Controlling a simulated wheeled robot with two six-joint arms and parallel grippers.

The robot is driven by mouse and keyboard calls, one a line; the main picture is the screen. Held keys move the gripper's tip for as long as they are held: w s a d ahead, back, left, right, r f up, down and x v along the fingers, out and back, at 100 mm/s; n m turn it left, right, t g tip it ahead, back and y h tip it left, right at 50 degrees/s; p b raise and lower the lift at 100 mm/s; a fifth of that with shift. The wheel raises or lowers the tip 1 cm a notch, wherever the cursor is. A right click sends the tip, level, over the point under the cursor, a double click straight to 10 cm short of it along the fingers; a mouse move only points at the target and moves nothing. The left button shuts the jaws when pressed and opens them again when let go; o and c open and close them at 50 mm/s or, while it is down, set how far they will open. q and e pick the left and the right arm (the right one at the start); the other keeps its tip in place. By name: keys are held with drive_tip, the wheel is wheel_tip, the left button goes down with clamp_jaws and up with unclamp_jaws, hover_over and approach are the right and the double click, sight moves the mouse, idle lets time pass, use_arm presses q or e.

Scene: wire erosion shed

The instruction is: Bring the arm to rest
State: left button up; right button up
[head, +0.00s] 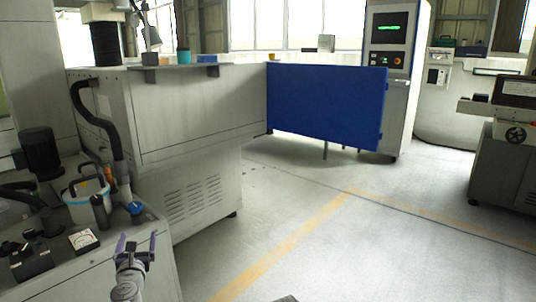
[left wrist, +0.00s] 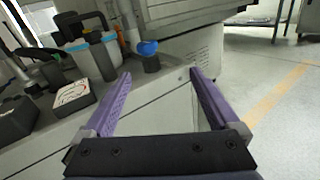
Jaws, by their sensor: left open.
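My left gripper (head: 137,246) shows at the lower left of the head view, in front of a grey machine cabinet (head: 158,275). Its two purple fingers are spread apart. In the left wrist view the left gripper (left wrist: 152,82) is open with nothing between its fingers, and the edge of the cabinet top and its front face show behind them. My right gripper is not in view.
On the cabinet top stand a blue-capped part (head: 137,209), a white container (head: 86,195) and a small meter box (head: 83,240). A blue panel (head: 325,105) juts out behind. Open floor (head: 380,240) with a yellow line lies to the right.

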use_arm(q)
drive_tip(key=s+d+f+m+g+h, duration=0.1)
drive_tip(key=d+f+m+g+h, duration=0.35)
drive_tip(key=d+m, duration=0.7)
drive_tip(key=s+d+f+m+g+h, duration=0.1)
drive_tip(key=d+f+m+g+h, duration=0.1)
drive_tip(key=d+f+m+h, duration=0.75)
drive_tip(key=s+d+f+m+g+y, duration=0.1)
drive_tip(key=s+f+m+g+y, duration=0.35)
drive_tip(key=s+m, duration=0.3)
drive_tip(key=s+f+m+g+y, duration=0.3)
drive_tip(key=s+m+g, duration=0.2)
drive_tip(key=s+m, duration=0.3)
drive_tip(key=s+d+r+m+g+y+p, duration=0.1)
drive_tip(key=s+d+m, duration=0.2)
drive_tip(key=d, duration=0.2)
drive_tip(key=s+d+m+y+p, duration=0.1)
drive_tip(key=s+d+m, duration=0.25)
drive_tip(key=d, duration=0.25)
wheel_tip(320, 180, up, 38)
drive_tip(key=p, duration=3.7)
drive_tip(key=shift+a+n, duration=0.2)
drive_tip(key=shift+n, duration=0.2)
drive_tip(key=shift+w+a+f, duration=0.1)
drive_tip(key=shift+f, duration=0.05)
